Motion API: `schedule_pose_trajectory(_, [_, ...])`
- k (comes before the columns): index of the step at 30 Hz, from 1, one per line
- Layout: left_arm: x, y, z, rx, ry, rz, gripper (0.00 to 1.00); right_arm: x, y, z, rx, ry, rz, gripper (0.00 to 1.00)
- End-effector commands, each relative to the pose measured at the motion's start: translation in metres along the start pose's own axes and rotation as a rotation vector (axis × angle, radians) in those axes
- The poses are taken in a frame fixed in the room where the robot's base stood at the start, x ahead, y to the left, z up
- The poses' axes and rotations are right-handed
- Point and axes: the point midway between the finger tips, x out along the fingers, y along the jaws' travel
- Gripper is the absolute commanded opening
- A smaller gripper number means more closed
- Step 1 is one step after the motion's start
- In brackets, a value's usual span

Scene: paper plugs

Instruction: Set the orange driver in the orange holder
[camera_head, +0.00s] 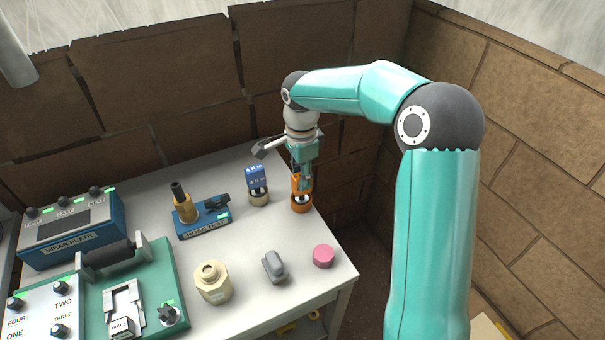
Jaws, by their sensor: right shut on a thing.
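The orange driver (296,185) stands upright near the right back edge of the table. My right gripper (302,182) comes down on it from above and is shut on it, hiding part of its upper body. The orange holder (301,207) is a round base on the table directly under the driver. The driver's lower end meets the holder in the picture; whether it is fully seated I cannot tell. My left gripper is not in view.
A nose-test stand (203,222), a beige jar (212,283), a grey block (274,266) and a pink disc (323,256) stand on the table (245,240). Brown walls enclose the back and right.

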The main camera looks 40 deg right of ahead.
Motion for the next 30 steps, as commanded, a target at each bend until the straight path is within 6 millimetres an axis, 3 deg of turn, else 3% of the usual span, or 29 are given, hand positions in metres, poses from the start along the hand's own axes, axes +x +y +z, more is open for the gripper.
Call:
schedule_pose_trajectory(6, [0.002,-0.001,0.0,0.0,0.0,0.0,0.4,0.002,0.0,0.0,0.0,0.0,-0.001,0.0])
schedule_pose_trajectory(7, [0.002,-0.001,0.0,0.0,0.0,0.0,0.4,0.002,0.0,0.0,0.0,0.0,-0.001,0.3])
schedule_pose_trajectory(12, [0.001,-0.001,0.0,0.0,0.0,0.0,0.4,0.001,0.0,0.0,0.0,0.0,-0.001,0.53])
schedule_pose_trajectory(23, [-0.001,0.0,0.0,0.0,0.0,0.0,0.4,-0.003,0.0,-0.001,0.001,0.0,-0.002,0.53])
schedule_pose_trajectory(30, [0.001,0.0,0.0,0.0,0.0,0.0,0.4,-0.035,-0.001,0.0,0.0,0.0,-0.007,0.53])
